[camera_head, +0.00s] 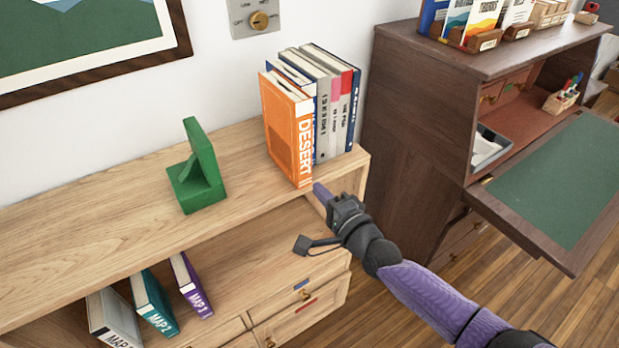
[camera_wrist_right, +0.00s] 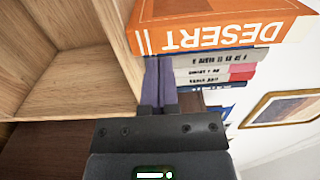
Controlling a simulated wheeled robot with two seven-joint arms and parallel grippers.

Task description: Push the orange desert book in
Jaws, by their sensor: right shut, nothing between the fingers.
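The orange desert book (camera_head: 287,130) stands upright at the left end of a row of books on the wooden shelf top. Its spine, lettered DESERT, sticks out toward the front past the other spines. It also shows large in the right wrist view (camera_wrist_right: 215,25). My right gripper (camera_head: 318,188) is shut and empty, with its purple fingertips just below and right of the book's lower front corner, near the shelf's front edge. In the right wrist view the shut fingers (camera_wrist_right: 160,82) lie close to the book; I cannot tell whether they touch it. My left gripper is not in view.
Several other books (camera_head: 335,105) stand to the right of the orange one. A green bookend (camera_head: 200,170) stands apart on the left. Map books (camera_head: 150,300) stand on the lower shelf. A dark wooden desk (camera_head: 410,130) with a green flap is at right.

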